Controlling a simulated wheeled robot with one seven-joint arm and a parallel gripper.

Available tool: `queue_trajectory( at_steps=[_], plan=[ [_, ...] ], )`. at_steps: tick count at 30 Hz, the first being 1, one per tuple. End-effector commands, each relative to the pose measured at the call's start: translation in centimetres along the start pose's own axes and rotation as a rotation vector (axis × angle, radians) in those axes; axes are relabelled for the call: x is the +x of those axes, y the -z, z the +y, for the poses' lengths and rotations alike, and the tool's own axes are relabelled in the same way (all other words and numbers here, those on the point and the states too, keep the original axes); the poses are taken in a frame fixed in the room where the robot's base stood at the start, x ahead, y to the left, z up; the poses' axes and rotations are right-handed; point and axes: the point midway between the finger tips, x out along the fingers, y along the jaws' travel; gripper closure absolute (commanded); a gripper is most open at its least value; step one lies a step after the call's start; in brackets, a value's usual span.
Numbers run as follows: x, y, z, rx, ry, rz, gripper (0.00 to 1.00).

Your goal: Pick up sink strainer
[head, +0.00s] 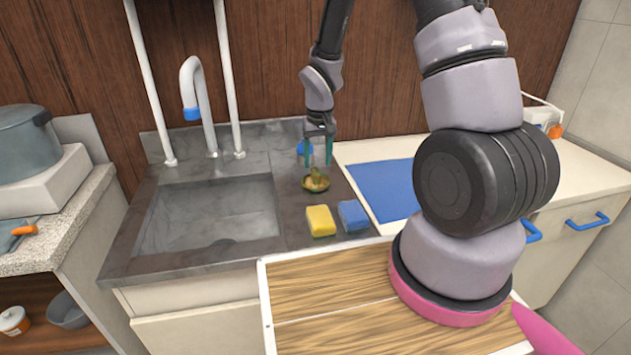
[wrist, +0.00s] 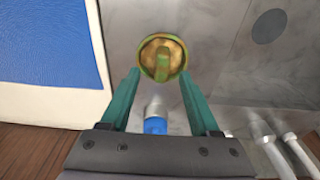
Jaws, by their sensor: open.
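The sink strainer (head: 315,181) is a small round brass-and-green piece with a raised handle. It rests on the grey counter to the right of the sink basin. In the wrist view the strainer (wrist: 162,58) lies just ahead of the fingertips, centred between them. My gripper (head: 319,160) has two green fingers pointing down, spread apart and empty, above and slightly behind the strainer. In the wrist view my gripper (wrist: 160,82) is open, and neither finger appears to touch the strainer.
A yellow sponge (head: 321,220) and a blue sponge (head: 353,215) lie in front of the strainer. A blue-capped object (head: 305,148) stands close behind my gripper; it also shows between the fingers (wrist: 155,122). A faucet (head: 197,100) rises behind the sink basin (head: 210,220). A blue mat (head: 386,188) lies right.

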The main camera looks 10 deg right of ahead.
Motion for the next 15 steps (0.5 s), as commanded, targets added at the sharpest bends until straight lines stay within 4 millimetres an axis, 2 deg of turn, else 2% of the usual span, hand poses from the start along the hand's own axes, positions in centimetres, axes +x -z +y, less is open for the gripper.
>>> queue_trajectory(
  at_steps=[9,15],
  plan=[
    [4.0,0.5,-0.4,-0.001,-0.001,-0.003,0.38],
    [5.3,0.6,-0.3,0.0,0.0,0.001,0.38]
  ],
)
